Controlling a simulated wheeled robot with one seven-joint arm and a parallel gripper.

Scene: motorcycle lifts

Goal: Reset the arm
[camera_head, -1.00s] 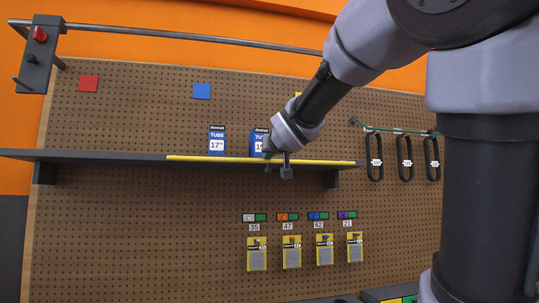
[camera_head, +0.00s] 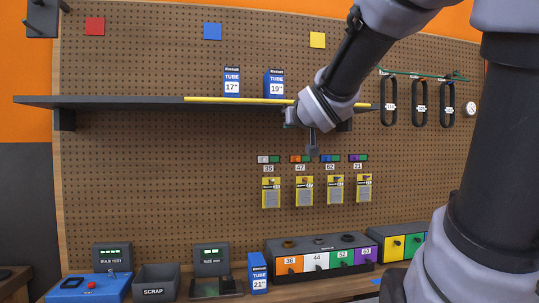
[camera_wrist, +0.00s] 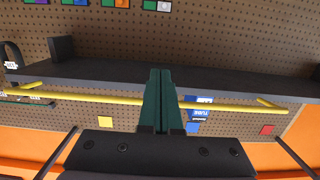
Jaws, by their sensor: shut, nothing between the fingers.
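My arm reaches in from the upper right of the head view. My gripper (camera_head: 312,149) hangs just below the front of the dark shelf (camera_head: 130,103), at the right of the two blue tube boxes. In the wrist view my gripper (camera_wrist: 160,74) shows as two dark green fingers pressed together with nothing between them. The shelf (camera_wrist: 220,80) and its yellow rail (camera_wrist: 95,97) lie behind the fingers there. I cannot tell whether the fingers touch the shelf.
Tube boxes 17" (camera_head: 232,83) and 19" (camera_head: 274,84) stand on the shelf. Yellow packets (camera_head: 304,192) hang below. Black loops (camera_head: 420,96) hang at right. The bench holds a scrap bin (camera_head: 156,284), tube box 21" (camera_head: 257,273) and a drawer unit (camera_head: 317,262).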

